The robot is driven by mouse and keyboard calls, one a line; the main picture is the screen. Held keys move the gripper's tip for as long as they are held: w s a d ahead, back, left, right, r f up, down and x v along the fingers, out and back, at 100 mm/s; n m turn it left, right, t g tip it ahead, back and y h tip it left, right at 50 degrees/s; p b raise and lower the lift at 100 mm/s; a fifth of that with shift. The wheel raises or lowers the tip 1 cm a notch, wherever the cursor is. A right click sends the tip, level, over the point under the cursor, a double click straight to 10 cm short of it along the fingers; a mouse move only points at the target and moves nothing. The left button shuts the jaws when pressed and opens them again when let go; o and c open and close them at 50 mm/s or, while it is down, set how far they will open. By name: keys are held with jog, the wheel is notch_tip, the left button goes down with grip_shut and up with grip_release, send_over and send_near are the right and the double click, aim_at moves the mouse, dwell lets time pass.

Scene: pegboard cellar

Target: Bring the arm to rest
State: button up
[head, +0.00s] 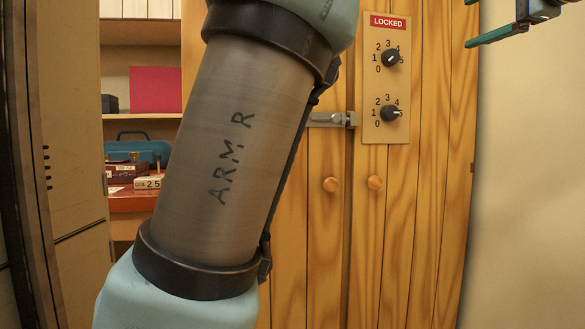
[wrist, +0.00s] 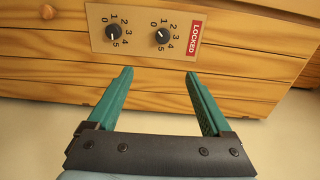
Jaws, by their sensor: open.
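My gripper is open and empty. In the wrist view its two green fingers (wrist: 158,74) stand apart, in front of the wooden cabinet front, with nothing between them. In the head view only part of the gripper shows, a green finger (head: 488,36) at the top right edge. My arm crosses the middle of the head view. The dial panel (head: 370,85) has a red LOCKED label, an upper dial (head: 391,58) and a lower dial (head: 391,113). In the wrist view the panel (wrist: 138,35) lies beyond the fingertips, apart from them.
The wooden cabinet (head: 425,200) has two round knobs and a metal latch (head: 330,119) at the door seam. Shelves at the left hold a teal case (head: 138,150), a brown box (head: 125,172) and a pink panel (head: 155,90). A bare wall (head: 530,200) is at the right.

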jog(key=w+a+f+g, duration=0.3)
jog(key=w+a+f, duration=0.2)
jog(key=f, duration=0.5)
jog(key=w+a+f+n+g, duration=0.1)
jog(key=w+a+f+g, duration=0.1)
jog(key=w+a+f, duration=0.5)
jog(key=w+a+f+g, duration=0.2)
jog(key=a+f+g, duration=0.15)
jog(key=f, duration=0.85)
jog(key=s+a+f+n+g+h, duration=0.2)
jog(key=s+a+f+n+g, duration=0.35)
jog(key=a+f, duration=0.7)
jog(key=s+a+f+n+g+h, duration=0.2)
jog(key=s+a+f+n, duration=0.7)
jog(key=a+f, duration=0.4)
notch_tip(320, 180, up, 22)
jog(key=d+p, duration=0.2)
jog(key=p, duration=2)
jog(key=shift+w+m, duration=0.35)
jog(key=shift+m, duration=0.1)
jog(key=shift+f, duration=0.15)
